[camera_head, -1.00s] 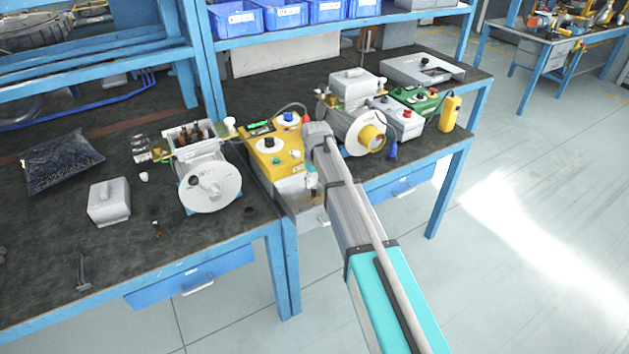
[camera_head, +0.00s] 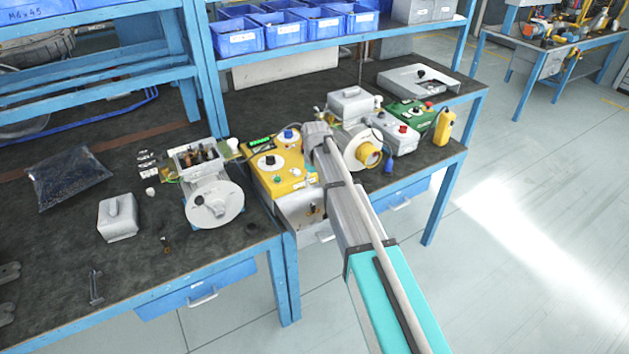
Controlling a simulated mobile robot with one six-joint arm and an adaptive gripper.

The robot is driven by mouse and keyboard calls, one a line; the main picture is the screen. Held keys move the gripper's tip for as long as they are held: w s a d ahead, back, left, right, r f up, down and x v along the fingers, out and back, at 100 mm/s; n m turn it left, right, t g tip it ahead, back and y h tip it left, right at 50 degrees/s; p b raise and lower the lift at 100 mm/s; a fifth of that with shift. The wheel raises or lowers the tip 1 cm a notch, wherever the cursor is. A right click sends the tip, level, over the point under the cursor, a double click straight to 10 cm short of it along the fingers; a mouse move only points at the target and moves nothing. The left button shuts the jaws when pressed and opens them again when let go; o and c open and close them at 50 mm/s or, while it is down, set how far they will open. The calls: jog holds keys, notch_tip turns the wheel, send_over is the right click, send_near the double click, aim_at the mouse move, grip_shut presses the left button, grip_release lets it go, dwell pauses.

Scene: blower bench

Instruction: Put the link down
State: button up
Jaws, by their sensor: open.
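I cannot make out with certainty which piece is the link. A small grey metal piece with a narrow shank (camera_head: 95,287) lies on the dark bench top near its front left edge. A smaller dark brown piece (camera_head: 166,245) lies to the right of it. My arm reaches in from the lower right to the front of the yellow box (camera_head: 277,172). My gripper is not clearly visible; the arm's own links cover that spot.
A grey lidded box (camera_head: 117,218), a bag of dark bits (camera_head: 70,178) and a motor with a white disc (camera_head: 214,204) stand on the left. A second motor (camera_head: 356,150), a green box (camera_head: 407,113) and a yellow pendant (camera_head: 443,127) stand right.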

jog(key=shift+r, duration=0.5)
dwell(0.4)
jog(key=s+d+m, duration=0.6)
jog(key=s+d, duration=1.6)
jog(key=s, duration=0.3)
jog(key=shift+s+d+m, duration=0.15)
jog(key=shift+d+m, duration=0.2)
jog(key=shift+m, duration=0.05)
